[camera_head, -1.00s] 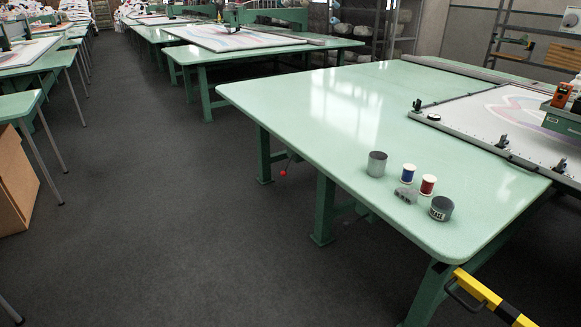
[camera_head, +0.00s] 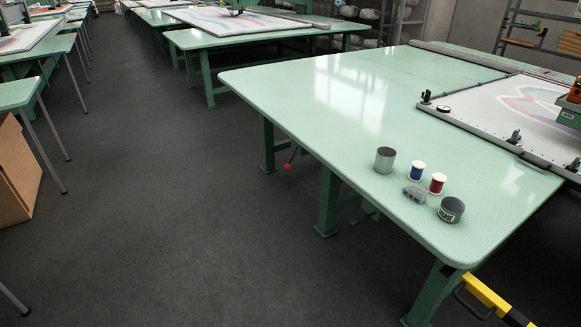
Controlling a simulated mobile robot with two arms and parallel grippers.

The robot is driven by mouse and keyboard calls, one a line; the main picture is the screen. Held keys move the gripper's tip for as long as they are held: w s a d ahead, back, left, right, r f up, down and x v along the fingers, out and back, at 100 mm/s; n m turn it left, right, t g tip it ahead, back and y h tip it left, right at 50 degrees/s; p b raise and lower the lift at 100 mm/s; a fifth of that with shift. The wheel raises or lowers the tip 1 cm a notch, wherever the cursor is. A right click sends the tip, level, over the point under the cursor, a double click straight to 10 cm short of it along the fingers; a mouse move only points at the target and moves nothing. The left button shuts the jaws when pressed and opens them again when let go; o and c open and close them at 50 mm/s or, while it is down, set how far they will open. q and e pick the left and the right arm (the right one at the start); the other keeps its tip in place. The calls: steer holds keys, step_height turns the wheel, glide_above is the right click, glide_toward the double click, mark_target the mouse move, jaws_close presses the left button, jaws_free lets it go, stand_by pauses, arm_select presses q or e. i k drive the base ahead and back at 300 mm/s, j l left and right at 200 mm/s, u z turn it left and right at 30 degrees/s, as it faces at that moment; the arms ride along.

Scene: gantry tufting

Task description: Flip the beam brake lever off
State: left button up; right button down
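A lever with a red knob (camera_head: 288,166) sticks out below the near long edge of the large green table (camera_head: 300,90), close to a table leg. It is small, and its exact setting is hard to tell. A yellow and black striped bar (camera_head: 490,298) with a dark handle is partly in view at the bottom right, low beside the table's near leg. I cannot tell from the picture which of these, if either, is the beam brake lever. Neither of my grippers is in view.
On the table's near corner stand a grey can (camera_head: 385,160), a blue spool (camera_head: 416,171), a red spool (camera_head: 437,183), a small grey block (camera_head: 414,194) and a dark tin (camera_head: 451,210). A tufting frame (camera_head: 510,110) lies at right. The dark floor (camera_head: 180,220) is clear.

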mark_target(288, 166)
steer(key=i+u, duration=0.15)
steer(key=i, duration=0.75)
steer(key=i+l+u, duration=0.15)
steer(key=i, duration=0.75)
